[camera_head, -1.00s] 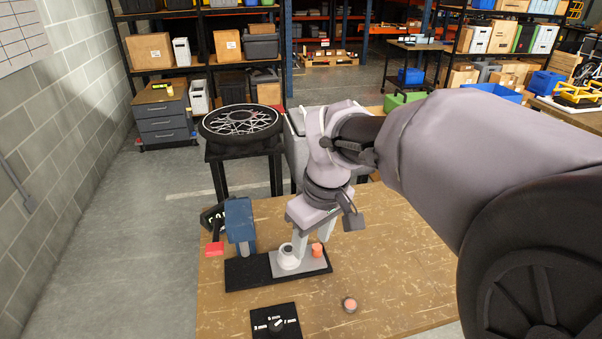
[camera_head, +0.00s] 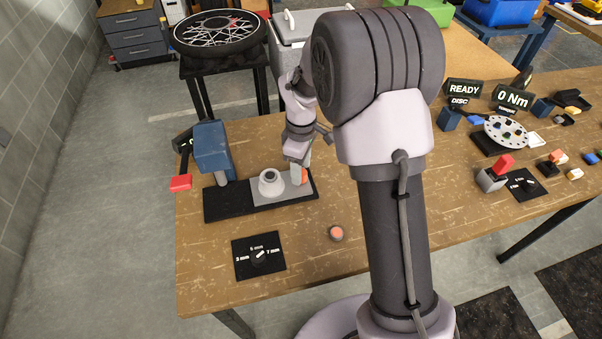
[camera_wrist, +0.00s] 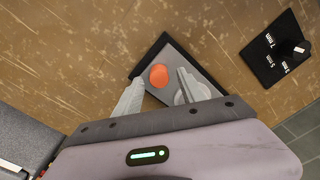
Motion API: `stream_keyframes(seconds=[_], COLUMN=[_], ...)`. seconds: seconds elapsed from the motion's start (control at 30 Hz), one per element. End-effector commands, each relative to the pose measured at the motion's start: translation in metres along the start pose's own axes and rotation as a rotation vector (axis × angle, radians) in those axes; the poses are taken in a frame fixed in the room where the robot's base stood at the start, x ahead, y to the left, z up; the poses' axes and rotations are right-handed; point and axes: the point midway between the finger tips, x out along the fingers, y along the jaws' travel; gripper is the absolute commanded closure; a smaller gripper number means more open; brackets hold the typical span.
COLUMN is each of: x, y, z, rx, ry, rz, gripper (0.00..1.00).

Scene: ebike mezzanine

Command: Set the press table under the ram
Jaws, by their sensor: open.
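The press stands on the wooden bench, with a blue head (camera_head: 211,150) over the left end of a black base (camera_head: 225,207). The grey press table (camera_head: 252,194) sits at the right part of that base, to the right of the ram (camera_head: 221,179). It carries a pale round seat (camera_head: 271,182) and an orange knob (camera_head: 304,175) at its right end. My gripper (camera_head: 298,178) is low at the knob. In the wrist view my open gripper (camera_wrist: 160,80) has the knob (camera_wrist: 158,76) between its fingertips. Contact cannot be told.
A red-tipped lever (camera_head: 181,183) is left of the press. A black dial plate (camera_head: 258,257) marked 3, 5 and 7 mm and a round orange button (camera_head: 336,232) lie in front.

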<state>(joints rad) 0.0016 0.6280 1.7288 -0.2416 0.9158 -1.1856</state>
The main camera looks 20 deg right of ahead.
Motion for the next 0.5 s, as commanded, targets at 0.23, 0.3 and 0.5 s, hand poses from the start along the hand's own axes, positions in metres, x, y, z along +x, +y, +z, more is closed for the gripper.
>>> stream_keyframes(seconds=[0.23,0.3,0.5], x=[0.0089,0.0086,0.0085], y=[0.0001,0.0001,0.0001], z=[-0.0001,-0.0001,-0.0001], rx=[0.000,0.000,0.000], ry=[0.001,0.001,0.001], rz=[0.001,0.001,0.001], gripper=[0.52,0.52,0.82])
